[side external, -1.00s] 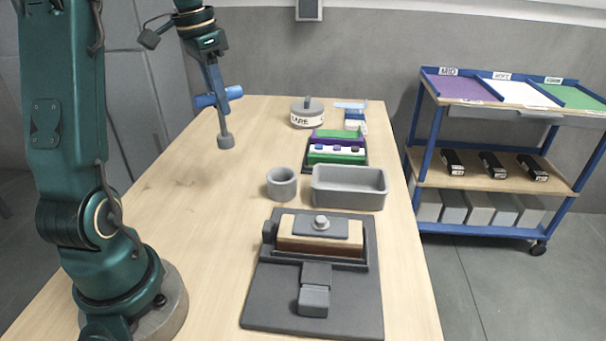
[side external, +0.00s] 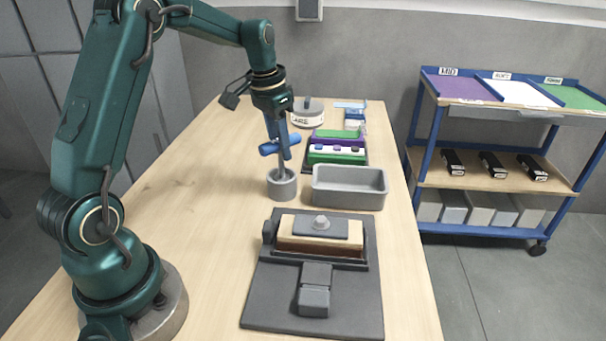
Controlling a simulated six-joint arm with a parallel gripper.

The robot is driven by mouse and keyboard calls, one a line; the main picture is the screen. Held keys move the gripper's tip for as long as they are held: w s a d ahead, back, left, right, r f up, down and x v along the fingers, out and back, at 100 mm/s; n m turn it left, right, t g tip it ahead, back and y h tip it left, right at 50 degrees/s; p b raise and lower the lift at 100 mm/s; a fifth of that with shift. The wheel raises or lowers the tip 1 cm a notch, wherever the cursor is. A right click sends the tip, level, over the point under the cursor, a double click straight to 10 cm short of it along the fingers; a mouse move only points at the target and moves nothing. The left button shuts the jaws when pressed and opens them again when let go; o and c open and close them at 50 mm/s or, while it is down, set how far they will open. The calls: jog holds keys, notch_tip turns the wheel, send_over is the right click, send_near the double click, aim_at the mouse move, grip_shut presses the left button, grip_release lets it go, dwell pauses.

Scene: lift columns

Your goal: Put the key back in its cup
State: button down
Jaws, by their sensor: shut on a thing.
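The key has a blue crossbar handle (side external: 268,149) and a grey shaft (side external: 282,172). My gripper (side external: 281,147) is shut on the handle and points down. The key hangs close to upright over the round grey cup (side external: 282,189), which stands on the table left of the grey bin. The shaft's lower end drops inside the cup's rim and is hidden by its wall. I cannot tell whether it touches the cup's bottom.
A grey open bin (side external: 349,190) stands close to the right of the cup. A dark fixture (side external: 312,300) holding a wooden block lies in front. Coloured blocks (side external: 337,153) and a round labelled container (side external: 307,114) stand behind. The table's left part is clear.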

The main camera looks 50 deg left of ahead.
jog(key=shift+f, duration=0.6)
jog(key=shift+f, duration=0.2)
jog(key=c, duration=0.6)
grip_release()
jog(key=shift+c, duration=0.2)
jog(key=shift+r, duration=0.1)
